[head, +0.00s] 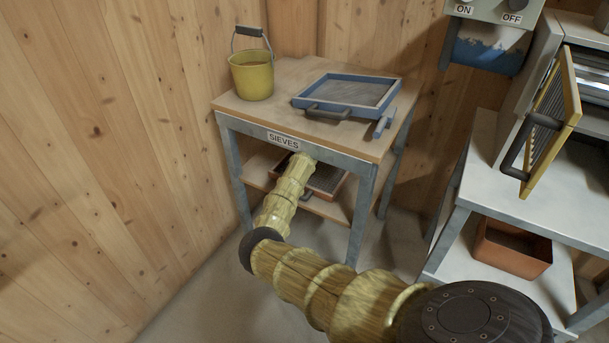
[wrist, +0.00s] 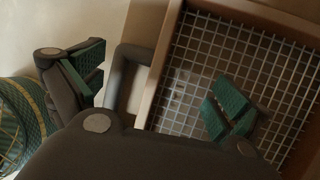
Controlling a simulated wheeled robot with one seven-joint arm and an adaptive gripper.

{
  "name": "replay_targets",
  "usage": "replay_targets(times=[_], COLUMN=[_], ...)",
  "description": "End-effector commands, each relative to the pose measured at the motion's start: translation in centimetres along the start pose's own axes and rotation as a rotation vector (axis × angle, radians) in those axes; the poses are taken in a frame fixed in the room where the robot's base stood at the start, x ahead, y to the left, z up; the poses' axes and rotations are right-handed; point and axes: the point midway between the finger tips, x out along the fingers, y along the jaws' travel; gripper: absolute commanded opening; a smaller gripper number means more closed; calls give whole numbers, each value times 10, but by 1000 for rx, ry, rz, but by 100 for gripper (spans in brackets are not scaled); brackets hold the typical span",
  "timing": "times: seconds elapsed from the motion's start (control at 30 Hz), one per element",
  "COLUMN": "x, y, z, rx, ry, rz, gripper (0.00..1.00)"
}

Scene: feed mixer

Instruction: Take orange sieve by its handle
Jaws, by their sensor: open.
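The orange sieve (head: 326,180) lies on the lower shelf of the sieves table, partly hidden by the table top and my arm. In the wrist view its orange-brown frame (wrist: 160,68) and wire mesh (wrist: 270,70) fill the right side. Its dark grey handle (wrist: 120,76) sticks out from the frame's left side. My gripper (wrist: 155,88) is open and empty. One green-padded finger is left of the handle, the other appears over the mesh, so the handle lies between them in the picture. Whether any finger touches it I cannot tell. The gripper is hidden in the head view.
The table top (head: 280,115) is close above my arm and carries a yellow bucket (head: 252,80) and a blue sieve (head: 350,93). Table legs flank the shelf.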

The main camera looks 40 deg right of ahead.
Motion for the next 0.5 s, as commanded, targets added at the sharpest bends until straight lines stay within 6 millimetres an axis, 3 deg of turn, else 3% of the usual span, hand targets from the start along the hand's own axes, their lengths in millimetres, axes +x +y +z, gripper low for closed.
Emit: replay_targets(times=[0.23,0.5], x=[14,25], y=[15,14], z=[22,23], rx=[0,0], ry=[1,0], rz=[1,0], gripper=[100,100])
